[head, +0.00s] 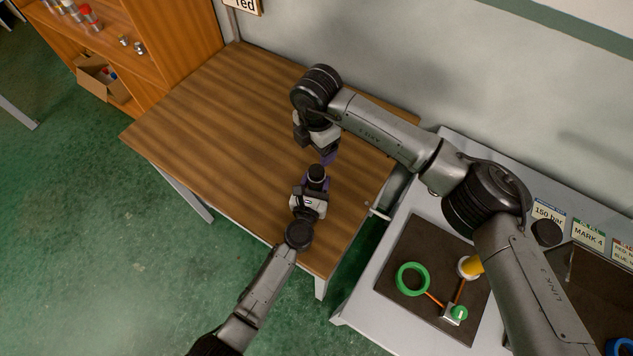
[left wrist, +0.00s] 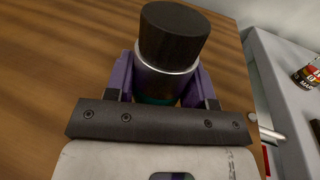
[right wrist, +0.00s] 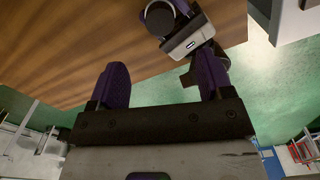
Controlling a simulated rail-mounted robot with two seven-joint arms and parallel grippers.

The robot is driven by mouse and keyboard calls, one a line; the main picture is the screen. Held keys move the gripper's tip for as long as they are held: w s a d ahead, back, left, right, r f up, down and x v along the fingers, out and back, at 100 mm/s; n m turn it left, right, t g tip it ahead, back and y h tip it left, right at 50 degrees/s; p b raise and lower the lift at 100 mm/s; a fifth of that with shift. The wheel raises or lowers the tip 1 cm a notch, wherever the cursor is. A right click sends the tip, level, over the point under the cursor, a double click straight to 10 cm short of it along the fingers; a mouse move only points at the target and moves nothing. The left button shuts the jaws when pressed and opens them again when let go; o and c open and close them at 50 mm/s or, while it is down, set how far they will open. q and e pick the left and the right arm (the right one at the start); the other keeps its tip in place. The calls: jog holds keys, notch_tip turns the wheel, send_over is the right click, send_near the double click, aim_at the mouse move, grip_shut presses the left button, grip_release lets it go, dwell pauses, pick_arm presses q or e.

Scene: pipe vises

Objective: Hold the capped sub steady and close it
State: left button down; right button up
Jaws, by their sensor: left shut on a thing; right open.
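The capped sub (left wrist: 168,78) is a short metal cylinder with a wide black cap (left wrist: 174,34) on its upper end. My left gripper (head: 315,184) is shut around the metal body below the cap, over the wooden table. The cap also shows in the head view (head: 317,172) and in the right wrist view (right wrist: 160,18). My right gripper (right wrist: 158,85) is open and empty, with clear space between its purple fingers. In the head view it (head: 327,158) is just above the capped sub in the picture, apart from it. The sub's lower end is mostly hidden by my left gripper.
The wooden table (head: 215,110) is otherwise bare. A wooden shelf (head: 175,35) stands at the upper left.

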jog(key=shift+r, duration=0.75)
pick_arm(q)
jog(key=shift+c, duration=2)
grip_release()
jog(key=p+v, duration=0.1)
jog(key=v, duration=1.2)
jog(key=shift+s, duration=0.4)
pick_arm(e)
jog(key=shift+r, duration=0.5)
pick_arm(q)
jog(key=shift+r, duration=0.1)
